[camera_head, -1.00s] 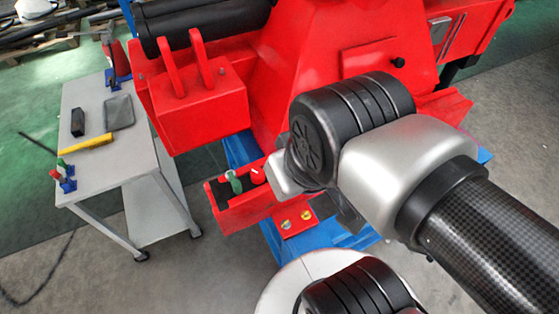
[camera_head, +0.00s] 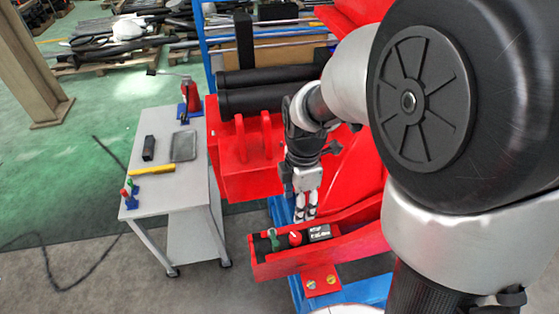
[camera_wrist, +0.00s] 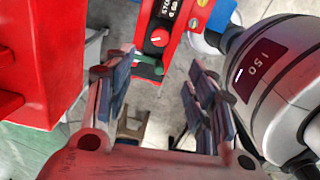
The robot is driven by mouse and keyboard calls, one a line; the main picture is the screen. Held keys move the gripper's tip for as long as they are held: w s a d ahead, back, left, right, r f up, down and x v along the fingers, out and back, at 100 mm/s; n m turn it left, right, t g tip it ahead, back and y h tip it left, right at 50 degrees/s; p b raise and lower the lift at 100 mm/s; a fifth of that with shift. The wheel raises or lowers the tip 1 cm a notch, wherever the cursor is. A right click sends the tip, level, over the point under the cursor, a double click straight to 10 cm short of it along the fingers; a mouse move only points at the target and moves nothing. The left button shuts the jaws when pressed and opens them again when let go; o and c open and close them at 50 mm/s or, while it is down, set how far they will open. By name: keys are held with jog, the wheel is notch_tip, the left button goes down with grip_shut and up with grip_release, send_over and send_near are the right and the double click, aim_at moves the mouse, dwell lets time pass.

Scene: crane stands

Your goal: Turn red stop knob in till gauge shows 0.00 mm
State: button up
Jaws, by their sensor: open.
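The red stop knob (camera_head: 295,238), with a white mark on its face, sits in a red tray-like holder (camera_head: 290,264) on the red machine. It also shows in the wrist view (camera_wrist: 158,38), top centre, beyond the fingertips. A small dark panel with white lettering (camera_head: 319,232), apparently the gauge, is just right of the knob; its reading is too small to tell. In the wrist view its lettering (camera_wrist: 170,8) is cut by the top edge. My gripper (camera_head: 306,213) is open and empty, pointing down just above and behind the knob, apart from it. Its spread fingers show in the wrist view (camera_wrist: 160,85).
A green-handled part (camera_head: 273,238) stands left of the knob. A red box with lugs (camera_head: 250,165) is close left of my arm. Yellow and red buttons (camera_head: 321,282) are below the holder. A grey cart (camera_head: 160,195) with tools stands left.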

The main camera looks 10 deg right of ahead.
aim_at(296, 237)
notch_tip(296, 237, down, 17)
jog(key=b, duration=0.2)
jog(key=shift+r+b, duration=0.15)
jog(key=shift+b, duration=0.2)
